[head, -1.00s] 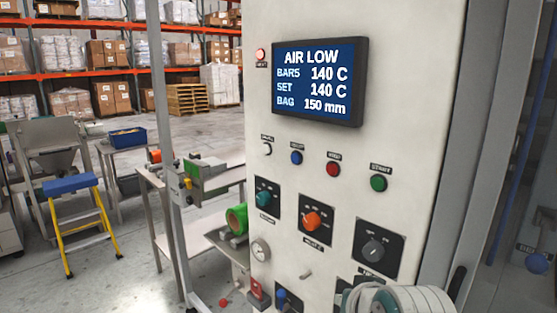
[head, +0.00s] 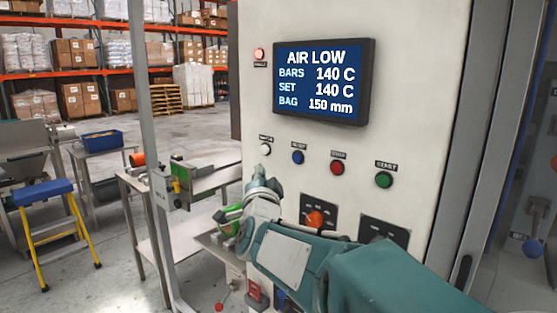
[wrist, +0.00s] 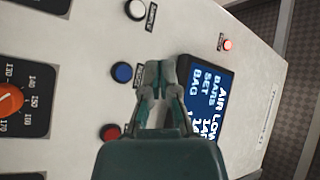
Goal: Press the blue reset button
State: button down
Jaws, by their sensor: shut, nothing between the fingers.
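The blue reset button (head: 298,157) is on the white panel (head: 258,130), between a white button (head: 265,149) and a red button (head: 337,167). My gripper (head: 257,172) is shut and empty, below and left of the blue button in the head view. In the wrist view the blue button (wrist: 122,72) lies left of my closed fingertips (wrist: 160,72), with a gap in the picture. I cannot tell how far the fingertips are from the panel.
A green button (head: 384,180) is at the row's right end. The screen (head: 320,82) above reads AIR LOW. An orange knob (head: 316,219) sits below, partly behind my arm. A metal post (head: 148,120) stands left of the panel.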

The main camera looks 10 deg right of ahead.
aim_at(293, 160)
jog(key=w+d, duration=0.1)
jog(key=d, duration=0.1)
jog(key=w+d, duration=0.2)
jog(key=d, duration=0.1)
jog(key=w+d, duration=0.2)
jog(key=shift+w+d, duration=0.1)
jog(key=shift+d, duration=0.2)
dwell(0.3)
dwell(1.4)
jog(key=shift+w+d+r, duration=0.1)
jog(key=shift+w+d, duration=0.05)
jog(key=shift+d, duration=0.3)
jog(key=shift+w+d, duration=0.25)
jog(key=shift+d, duration=0.05)
dwell(0.7)
jog(key=shift+s+a, duration=0.5)
jog(key=shift+a, duration=0.15)
